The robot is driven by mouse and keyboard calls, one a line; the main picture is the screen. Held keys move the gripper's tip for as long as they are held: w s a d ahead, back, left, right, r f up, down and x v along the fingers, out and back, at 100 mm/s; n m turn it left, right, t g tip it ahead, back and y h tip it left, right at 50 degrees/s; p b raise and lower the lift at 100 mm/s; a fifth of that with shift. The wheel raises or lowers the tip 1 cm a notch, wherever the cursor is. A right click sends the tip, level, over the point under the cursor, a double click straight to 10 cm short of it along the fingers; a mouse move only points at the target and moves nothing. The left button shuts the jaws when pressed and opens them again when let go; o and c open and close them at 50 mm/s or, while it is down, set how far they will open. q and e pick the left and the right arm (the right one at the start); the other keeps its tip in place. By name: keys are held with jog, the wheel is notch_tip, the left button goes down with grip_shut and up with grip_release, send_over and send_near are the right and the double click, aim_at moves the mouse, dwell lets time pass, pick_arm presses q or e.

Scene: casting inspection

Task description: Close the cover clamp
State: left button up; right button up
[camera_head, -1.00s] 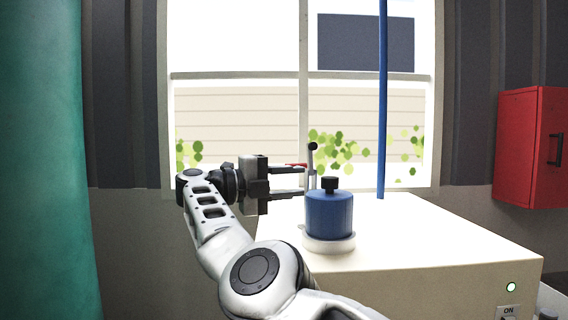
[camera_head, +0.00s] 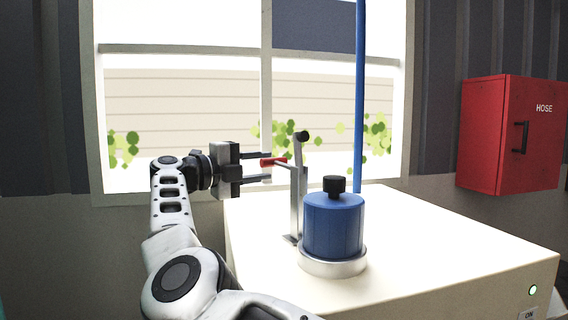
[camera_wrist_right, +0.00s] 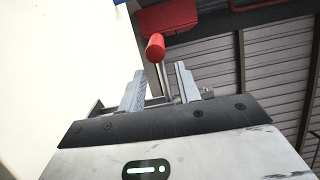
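The clamp (camera_head: 297,195) is a thin grey upright bracket with a dark knob on top and a red-tipped handle (camera_head: 272,161) pointing left. It stands just behind and left of a blue canister (camera_head: 333,226) with a black cap, seated in a pale round base. My right gripper (camera_head: 266,168) is left of the clamp, its fingers apart near the red handle. In the right wrist view the round red handle end (camera_wrist_right: 155,47) shows between and beyond the open fingertips (camera_wrist_right: 160,78); contact is not visible. My left gripper is out of view.
The canister stands on a cream box-shaped cabinet (camera_head: 400,285) with a green light and an ON label. A vertical blue pipe (camera_head: 360,100) rises behind it. A red hose cabinet (camera_head: 510,135) hangs at the right. The cabinet top right of the canister is clear.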

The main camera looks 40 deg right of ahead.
aim_at(276, 164)
jog(key=d, duration=0.4)
jog(key=s+d+p, duration=0.1)
jog(key=d, duration=0.1)
jog(key=shift+d, duration=0.35)
grip_shut()
